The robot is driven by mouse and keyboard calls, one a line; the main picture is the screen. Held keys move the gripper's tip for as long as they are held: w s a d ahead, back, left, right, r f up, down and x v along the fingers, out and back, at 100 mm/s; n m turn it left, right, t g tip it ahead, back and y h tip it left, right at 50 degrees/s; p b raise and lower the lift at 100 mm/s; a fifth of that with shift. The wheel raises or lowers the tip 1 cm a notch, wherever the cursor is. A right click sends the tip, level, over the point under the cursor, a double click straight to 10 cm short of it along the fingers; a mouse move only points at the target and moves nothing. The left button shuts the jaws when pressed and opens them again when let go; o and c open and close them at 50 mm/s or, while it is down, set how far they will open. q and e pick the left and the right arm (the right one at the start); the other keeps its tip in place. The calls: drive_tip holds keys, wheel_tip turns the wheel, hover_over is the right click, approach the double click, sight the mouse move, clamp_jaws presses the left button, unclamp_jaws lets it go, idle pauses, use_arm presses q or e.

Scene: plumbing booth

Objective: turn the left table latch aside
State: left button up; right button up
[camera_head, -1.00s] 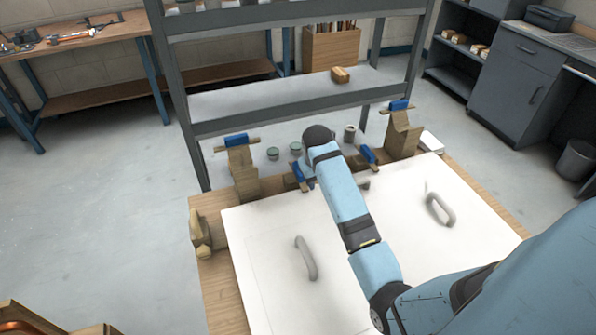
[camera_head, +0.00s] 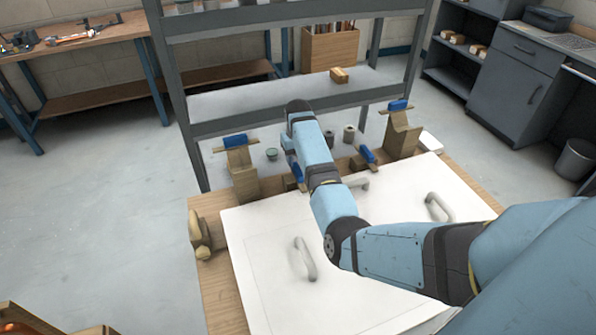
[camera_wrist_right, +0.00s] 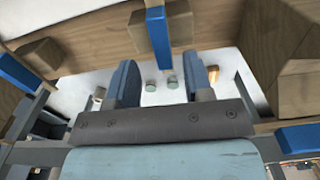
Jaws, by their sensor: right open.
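The left table latch (camera_head: 297,172) is a small blue bar on the wooden far edge of the table, left of a similar right latch (camera_head: 367,155). My right arm reaches over the white panel to the left latch and partly covers it. In the right wrist view my right gripper (camera_wrist_right: 160,68) is open, its two blue fingers apart with nothing between them. A blue bar (camera_wrist_right: 157,35) on wood stands just beyond the gap; it looks like the left latch. Whether a finger touches it cannot be told. My left gripper is not in view.
The white panel (camera_head: 265,270) bears grey handles (camera_head: 305,258). Wooden posts with blue bars stand at the left (camera_head: 243,180) and right (camera_head: 402,140). A metal rack (camera_head: 270,100) rises behind the table, with small cans (camera_head: 349,134) low behind the edge.

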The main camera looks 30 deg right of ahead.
sight(298, 170)
wheel_tip(298, 170, down, 6)
drive_tip(key=shift+r, duration=0.15)
clamp_jaws()
